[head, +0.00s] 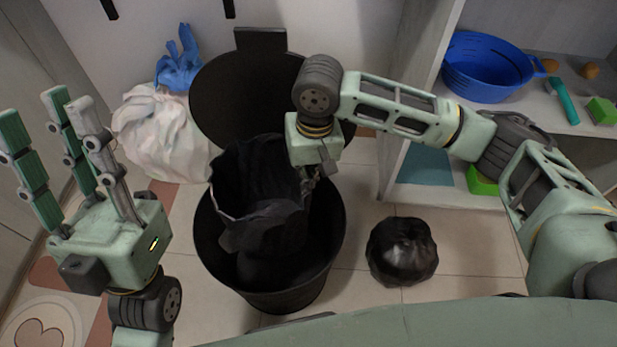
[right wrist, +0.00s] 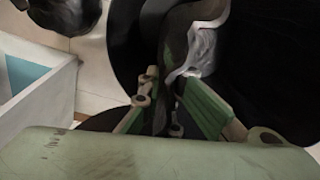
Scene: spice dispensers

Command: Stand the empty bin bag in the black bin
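The black bin (head: 272,300) stands open on the tiled floor, its round lid (head: 235,100) raised behind it. The empty bin bag (head: 255,185) is black and open-mouthed, upright inside the bin mouth with its upper part above the rim. Whether its bottom touches the bin floor is hidden. My right gripper (head: 318,178) is at the bag's right edge, partly hidden by its own wrist. In the right wrist view, its green fingers (right wrist: 168,108) close around a dark fold of the bag (right wrist: 200,45). My left gripper (head: 70,100) is open and empty, fingers up, left of the bin.
A full, tied black bag (head: 402,250) sits on the floor right of the bin. A shelf (head: 400,150) at right holds a blue basket (head: 487,85). Floor between left gripper and bin is clear.

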